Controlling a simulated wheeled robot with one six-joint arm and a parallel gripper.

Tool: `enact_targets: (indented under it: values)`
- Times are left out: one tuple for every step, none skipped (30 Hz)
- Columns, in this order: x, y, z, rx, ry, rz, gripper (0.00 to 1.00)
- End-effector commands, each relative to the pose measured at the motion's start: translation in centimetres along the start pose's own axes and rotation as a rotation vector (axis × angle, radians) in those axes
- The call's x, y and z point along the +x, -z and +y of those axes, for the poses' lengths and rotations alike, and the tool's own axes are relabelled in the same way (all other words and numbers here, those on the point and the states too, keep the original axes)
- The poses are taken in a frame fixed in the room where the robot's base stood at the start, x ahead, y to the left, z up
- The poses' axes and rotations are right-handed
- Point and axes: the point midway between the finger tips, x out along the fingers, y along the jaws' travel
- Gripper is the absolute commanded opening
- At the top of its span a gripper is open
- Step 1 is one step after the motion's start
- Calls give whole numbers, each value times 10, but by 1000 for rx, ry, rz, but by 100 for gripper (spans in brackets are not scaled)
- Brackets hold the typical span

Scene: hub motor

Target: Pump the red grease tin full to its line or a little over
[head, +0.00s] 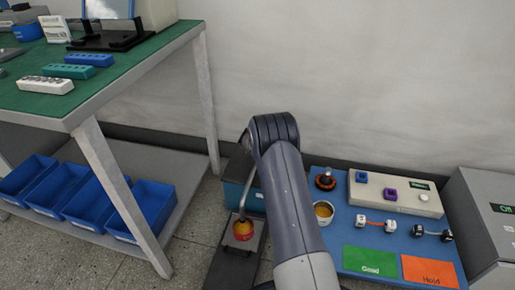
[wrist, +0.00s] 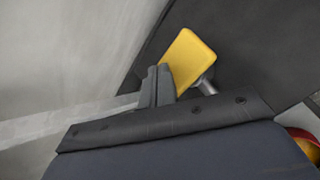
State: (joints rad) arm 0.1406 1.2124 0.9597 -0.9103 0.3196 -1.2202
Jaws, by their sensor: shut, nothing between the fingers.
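The red grease tin (head: 243,231) stands on a dark base below a curved metal spout in the head view. Something yellow-orange shows at its top, but its line and fill level cannot be made out. A red and yellow edge of it (wrist: 308,143) shows at the lower right of the wrist view. A yellow pad (wrist: 190,58) on a short metal rod, seemingly the pump's lever, is in the wrist view. My gripper (wrist: 159,72) is shut and empty at the pad's left edge; I cannot tell if they touch. In the head view my arm hides the gripper and pad.
Right of my arm, a blue board (head: 335,235) holds a cup with yellow-orange contents (head: 323,211), a box with buttons (head: 397,194), and green Good (head: 370,261) and orange Hold (head: 430,271) pads. A green-topped bench (head: 110,85) stands left, with blue bins (head: 90,209) below.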

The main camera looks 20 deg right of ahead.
Motion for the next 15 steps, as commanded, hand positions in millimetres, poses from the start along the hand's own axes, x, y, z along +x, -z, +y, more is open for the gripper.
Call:
enact_targets:
  values:
    - [1,1,-1,0,1,1,0]
    - [1,2,-2,0,1,1,0]
    - [2,2,-2,0,1,1,0]
    - [2,2,-2,0,1,1,0]
    - [2,2,-2,0,2,1,0]
    - [3,2,-3,-1,2,1,0]
    - [3,3,-3,-1,2,2,0]
    - [3,3,-3,-1,2,2,0]
    - [4,3,-3,-1,2,2,0]
    - [4,4,-4,-1,2,2,0]
    - [4,4,-4,-1,2,2,0]
    - [4,4,-4,-1,2,2,0]
    - [5,4,-4,-1,2,2,0]
    - [5,4,-4,-1,2,2,0]
    - [5,5,-5,-1,2,2,0]
